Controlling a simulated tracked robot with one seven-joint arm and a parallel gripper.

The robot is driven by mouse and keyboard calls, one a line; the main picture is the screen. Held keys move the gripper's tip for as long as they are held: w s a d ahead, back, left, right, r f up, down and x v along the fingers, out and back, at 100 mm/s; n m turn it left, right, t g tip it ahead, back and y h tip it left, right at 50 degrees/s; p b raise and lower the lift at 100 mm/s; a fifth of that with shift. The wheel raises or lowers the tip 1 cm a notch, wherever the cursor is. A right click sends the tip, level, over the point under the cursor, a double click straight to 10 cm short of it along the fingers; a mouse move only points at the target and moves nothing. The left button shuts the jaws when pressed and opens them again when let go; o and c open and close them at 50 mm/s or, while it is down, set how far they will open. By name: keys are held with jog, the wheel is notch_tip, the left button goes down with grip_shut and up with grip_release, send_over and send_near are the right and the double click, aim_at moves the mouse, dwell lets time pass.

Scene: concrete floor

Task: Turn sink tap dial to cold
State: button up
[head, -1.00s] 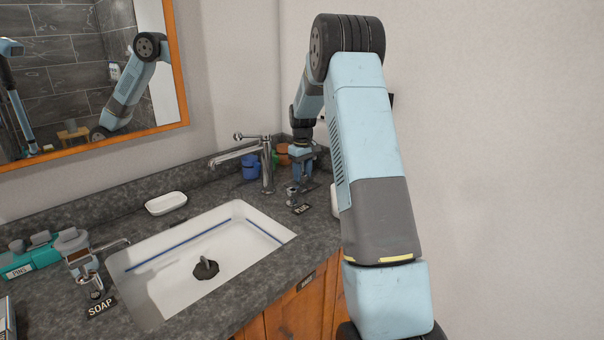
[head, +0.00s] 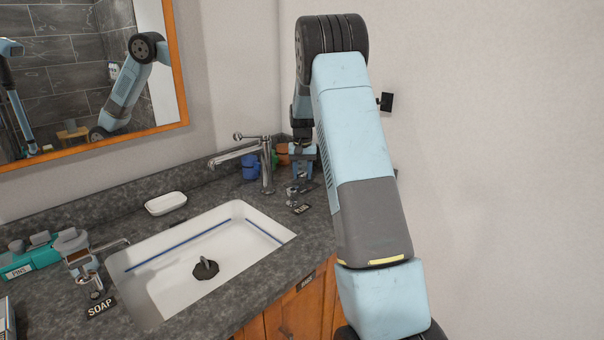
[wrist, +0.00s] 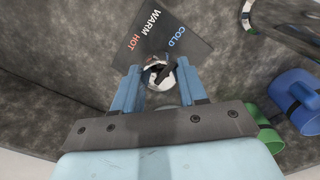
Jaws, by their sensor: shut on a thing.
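The tap dial (wrist: 158,70) is a small round metal knob with a dark bar across its top, at the base of a grey plate (wrist: 150,25) marked HOT, WARM and COLD. My gripper (wrist: 160,84) has its blue fingers on either side of the dial in the wrist view and is shut on it. The bar's exact pointing is hard to read, partly hidden by the fingers. In the head view my gripper (head: 303,168) is low over the counter, right of the chrome tap (head: 267,165); the dial is too small and covered to make out there.
Blue and green cups (wrist: 297,100) stand close beside my gripper. The white basin (head: 205,255) holds a dark stopper. A soap dish (head: 166,203) lies behind it. A wall is close at right.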

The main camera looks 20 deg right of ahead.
dwell(0.5)
jog(key=o, duration=1.1)
jog(key=shift+c, duration=0.2)
jog(key=shift+r, duration=0.1)
notch_tip(320, 180, up, 14)
jog(key=shift+f, duration=0.25)
